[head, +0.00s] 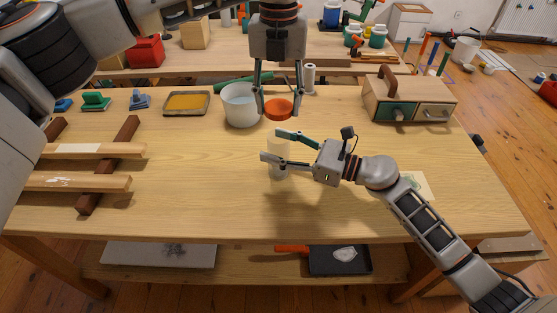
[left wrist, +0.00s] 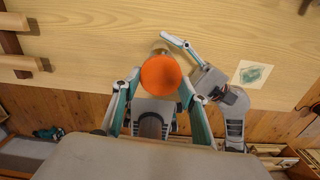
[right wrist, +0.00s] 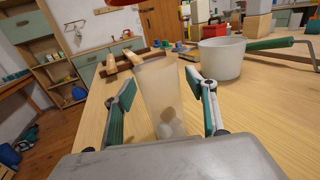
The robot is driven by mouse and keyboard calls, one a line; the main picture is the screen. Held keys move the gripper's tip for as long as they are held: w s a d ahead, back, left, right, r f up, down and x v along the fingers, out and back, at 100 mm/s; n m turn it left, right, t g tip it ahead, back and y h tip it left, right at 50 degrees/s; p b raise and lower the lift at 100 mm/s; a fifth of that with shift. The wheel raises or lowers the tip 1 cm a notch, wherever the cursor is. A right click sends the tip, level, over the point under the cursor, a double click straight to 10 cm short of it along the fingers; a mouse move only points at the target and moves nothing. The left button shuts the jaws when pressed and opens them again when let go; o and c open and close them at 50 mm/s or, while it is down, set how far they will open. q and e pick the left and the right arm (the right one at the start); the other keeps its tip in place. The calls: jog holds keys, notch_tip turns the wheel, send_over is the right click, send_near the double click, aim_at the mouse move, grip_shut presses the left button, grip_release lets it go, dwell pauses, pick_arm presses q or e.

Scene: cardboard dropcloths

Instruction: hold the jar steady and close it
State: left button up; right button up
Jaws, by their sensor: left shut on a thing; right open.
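The jar (head: 279,157) is a pale, translucent open-topped cylinder standing upright on the workbench. In the right wrist view the jar (right wrist: 163,95) stands between my right fingers, with some pale round lumps near its bottom. My right gripper (head: 272,145) is open, one finger on each side of the jar; gaps show on both sides. The orange round lid (head: 278,108) is held by my left gripper (head: 279,114), fingers pointing down, above the bench and apart from the jar. In the left wrist view the lid (left wrist: 160,75) hides most of the jar.
A white pot (head: 240,106) stands just left of the lid. A small drawer cabinet (head: 411,99) is at the back right. Slatted wood (head: 85,181) and a yellow tray (head: 187,103) lie to the left. The bench front is clear.

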grip_shut()
pick_arm(q)
send_over(278, 130)
jog(key=s, duration=0.3)
jog(key=shift+f, duration=2.5)
jog(key=shift+f, duration=0.9)
jog(key=shift+f, duration=0.6)
